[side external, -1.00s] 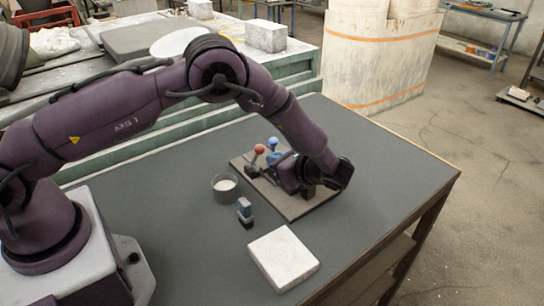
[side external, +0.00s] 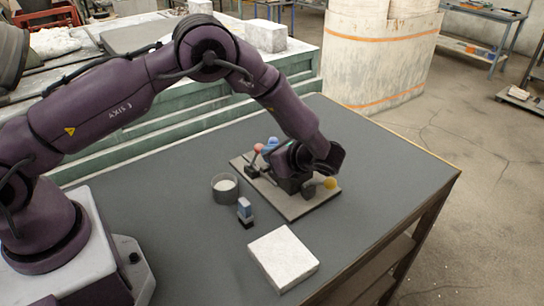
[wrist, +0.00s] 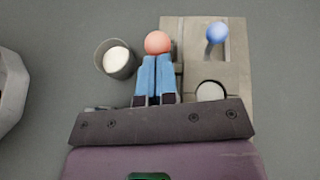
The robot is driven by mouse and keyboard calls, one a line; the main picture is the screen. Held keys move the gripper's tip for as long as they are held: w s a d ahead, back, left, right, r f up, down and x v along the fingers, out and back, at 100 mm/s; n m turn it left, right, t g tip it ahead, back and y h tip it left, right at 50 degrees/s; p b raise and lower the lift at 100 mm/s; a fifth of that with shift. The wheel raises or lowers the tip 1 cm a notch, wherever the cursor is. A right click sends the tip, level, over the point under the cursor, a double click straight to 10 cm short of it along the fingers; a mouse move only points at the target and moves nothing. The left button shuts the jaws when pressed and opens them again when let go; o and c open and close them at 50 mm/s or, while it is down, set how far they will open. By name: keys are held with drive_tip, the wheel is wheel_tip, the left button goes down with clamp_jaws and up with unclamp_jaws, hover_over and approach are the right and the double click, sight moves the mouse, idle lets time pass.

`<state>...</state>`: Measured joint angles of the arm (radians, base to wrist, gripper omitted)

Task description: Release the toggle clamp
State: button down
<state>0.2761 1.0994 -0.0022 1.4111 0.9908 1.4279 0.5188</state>
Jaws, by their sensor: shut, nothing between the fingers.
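A flat grey-brown board (side external: 296,209) on the table carries several ball-topped levers, and I cannot tell which is the toggle clamp. A red ball (side external: 258,148) and a blue ball (side external: 273,141) are at its far left end, and a yellow ball (side external: 331,183) is at its right. In the wrist view the red ball (wrist: 158,42) is just beyond the tips of my gripper (wrist: 156,60), whose blue fingers are shut and empty. I cannot tell whether they touch it. The blue ball (wrist: 217,33) is to their right. My wrist hides the board's middle in the side view.
A dark cup with white contents (side external: 225,187) stands left of the board. A white slab (side external: 283,258) lies nearer the table's front. The grey table (side external: 160,215) is otherwise clear around them.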

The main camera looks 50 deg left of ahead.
drive_tip(key=shift+a+r, duration=0.1)
drive_tip(key=shift+a, duration=0.05)
drive_tip(key=a+r+h, duration=0.1)
drive_tip(key=h, duration=0.1)
drive_tip(key=a+h, duration=0.2)
drive_tip(key=a+r+h, duration=0.1)
drive_tip(key=a+h, duration=0.1)
drive_tip(key=shift+a+r+h, duration=0.25)
drive_tip(key=shift+r+h, duration=0.05)
drive_tip(key=shift+r, duration=0.05)
drive_tip(key=shift+a+m+h, duration=0.3)
drive_tip(key=shift+a+h, duration=1.2)
drive_tip(key=shift+a, duration=0.6)
